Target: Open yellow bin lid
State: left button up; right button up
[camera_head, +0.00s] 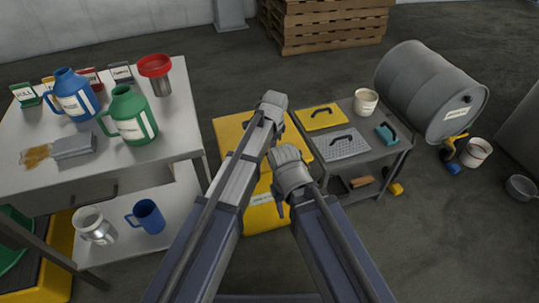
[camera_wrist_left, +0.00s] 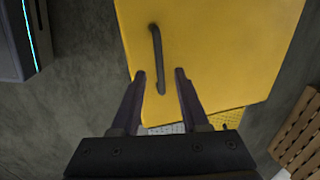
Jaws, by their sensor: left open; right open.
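The yellow bin (camera_head: 228,130) stands on the floor between the two tables, its top partly covered by my arms. Its yellow lid (camera_wrist_left: 215,45) fills much of the left wrist view and looks shut. A dark bar handle (camera_wrist_left: 156,58) is on the lid. My left gripper (camera_wrist_left: 160,73) is open, with its two fingertips on either side of the handle's lower end; I cannot tell if they touch it. In the head view my left gripper (camera_head: 272,104) is above the bin's top. My right gripper (camera_head: 290,175) is open and empty in front of the bin, its fingertips mostly hidden.
A white table (camera_head: 180,120) with jugs and a red funnel stands left. A grey cart (camera_head: 375,165) with a yellow board, perforated tray and white cup is close on the right. Behind it lies a grey drum (camera_head: 425,85). A pallet stack (camera_head: 325,25) stands behind. The floor between is clear.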

pick_arm(q)
jog(key=shift+w+f+b, duration=0.25)
jog(key=shift+f+b, duration=0.45)
jog(key=shift+f, duration=0.5)
grip_shut()
dwell(0.6)
